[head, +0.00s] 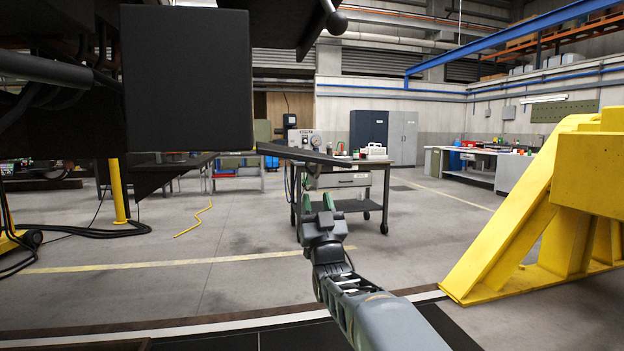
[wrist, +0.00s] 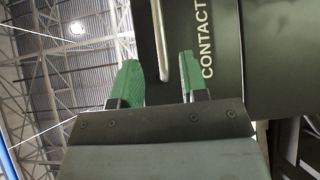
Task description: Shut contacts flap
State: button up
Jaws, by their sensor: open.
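The contacts flap (head: 303,155) is a dark plate seen nearly edge-on in the head view. It sticks out to the right near the lower right corner of a dark box (head: 187,78), tilting slightly down. In the wrist view the flap (wrist: 222,55) shows a dark face with white lettering reading "CONTACT", cut off at the top. A pale metal handle (wrist: 159,45) runs along it. My gripper (head: 318,202) is just below the flap, pointing up. Its green fingers (wrist: 157,83) are apart, with the handle's lower end between them in the picture; I cannot tell whether they touch.
A grey cart (head: 345,182) with items on top stands behind my gripper. A yellow stand (head: 520,235) is at right. A yellow post (head: 118,192) and black cables are at left. The floor (head: 235,245) between is mostly clear.

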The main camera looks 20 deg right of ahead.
aim_at(311, 176)
jog(key=x, duration=0.7)
jog(key=shift+w+d+r, duration=0.1)
jog(key=shift+w+r, duration=0.05)
jog(key=shift+r, duration=0.05)
jog(key=shift+c, duration=0.5)
grip_shut()
